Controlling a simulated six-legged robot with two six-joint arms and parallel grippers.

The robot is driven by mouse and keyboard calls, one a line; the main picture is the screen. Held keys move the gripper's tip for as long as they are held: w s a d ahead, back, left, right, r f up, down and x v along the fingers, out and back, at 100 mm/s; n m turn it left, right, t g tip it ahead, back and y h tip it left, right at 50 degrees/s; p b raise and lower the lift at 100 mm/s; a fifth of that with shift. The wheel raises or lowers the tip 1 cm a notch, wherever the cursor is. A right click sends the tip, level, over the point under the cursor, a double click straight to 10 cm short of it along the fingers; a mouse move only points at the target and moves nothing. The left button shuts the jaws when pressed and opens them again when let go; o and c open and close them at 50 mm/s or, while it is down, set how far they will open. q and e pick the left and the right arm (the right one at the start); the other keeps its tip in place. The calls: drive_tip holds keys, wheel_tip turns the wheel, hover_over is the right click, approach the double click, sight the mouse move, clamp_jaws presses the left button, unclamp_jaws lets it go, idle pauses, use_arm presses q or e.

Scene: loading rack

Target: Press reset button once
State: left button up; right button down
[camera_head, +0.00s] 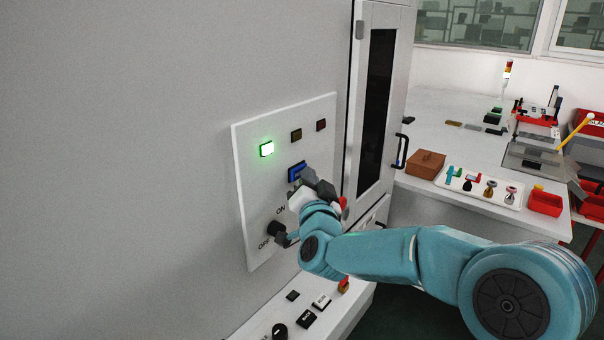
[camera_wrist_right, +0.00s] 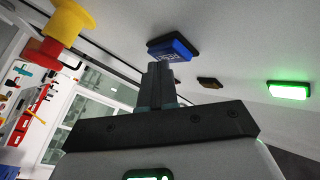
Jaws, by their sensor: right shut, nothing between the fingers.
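The blue button (camera_head: 297,168) is on the white panel (camera_head: 250,220), below the lamps and above the ON/OFF switch. It also shows in the right wrist view (camera_wrist_right: 172,48), with pale marking on its face that I cannot read. My right gripper (camera_head: 305,178) is shut and empty, its fingertips close in front of the blue button and covering part of its lower side. In the right wrist view the closed fingers (camera_wrist_right: 160,72) point at the button's near edge; I cannot tell whether they touch it. My left gripper is not in view.
A green lamp (camera_head: 266,149) is lit; two lamps (camera_head: 296,135) beside it are dark. A black rotary switch (camera_head: 277,230) sits below. A yellow-and-red knob (camera_wrist_right: 68,22) is left of the fingers in the wrist view. A cabinet door (camera_head: 378,100) stands right of the panel.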

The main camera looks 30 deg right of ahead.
drive_tip(key=shift+s+d+b, duration=0.25)
drive_tip(key=shift+s+b, duration=0.45)
drive_tip(key=shift+s, duration=0.05)
drive_tip(key=s+b, duration=0.1)
drive_tip(key=s+d+b, duration=0.1)
drive_tip(key=s, duration=0.1)
drive_tip(key=s+d, duration=0.1)
drive_tip(key=shift+s+b, duration=0.3)
drive_tip(key=shift+b, duration=0.1)
idle(0.8)
